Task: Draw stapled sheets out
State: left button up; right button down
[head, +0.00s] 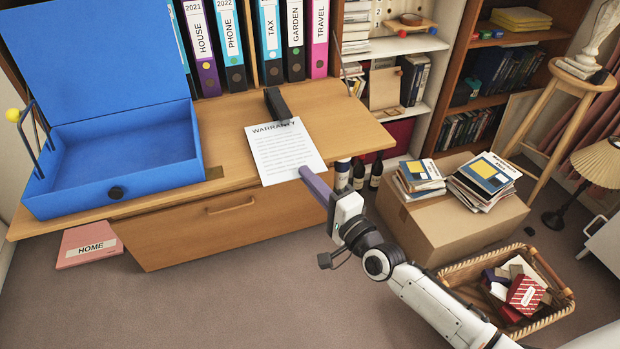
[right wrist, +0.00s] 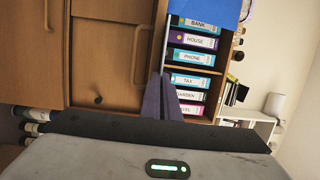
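The white sheets headed WARRANTY (head: 285,150) lie on the wooden desk top, their front edge at or slightly past the desk's front edge. A dark stapler (head: 277,104) stands at their top edge, and its jaw covers the sheets' top margin. My right gripper (head: 308,175) reaches in from the lower right, its purple fingers at the sheets' front right corner. In the right wrist view the fingers (right wrist: 164,92) lie close together with no clear gap, and they look shut on the sheets. The sheets are hard to make out there. My left gripper is not in view.
An open blue box (head: 125,160) fills the desk's left side. Binders (head: 268,45) stand behind. A cardboard box (head: 450,225) with books and a wicker basket (head: 545,280) stand on the floor at right. A pink HOME folder (head: 88,245) lies at lower left. Bare desk flanks the sheets.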

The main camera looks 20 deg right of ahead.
jog(key=shift+r, duration=0.25)
dwell(0.4)
jog(key=shift+s+p, duration=0.15)
jog(key=shift+p, duration=0.15)
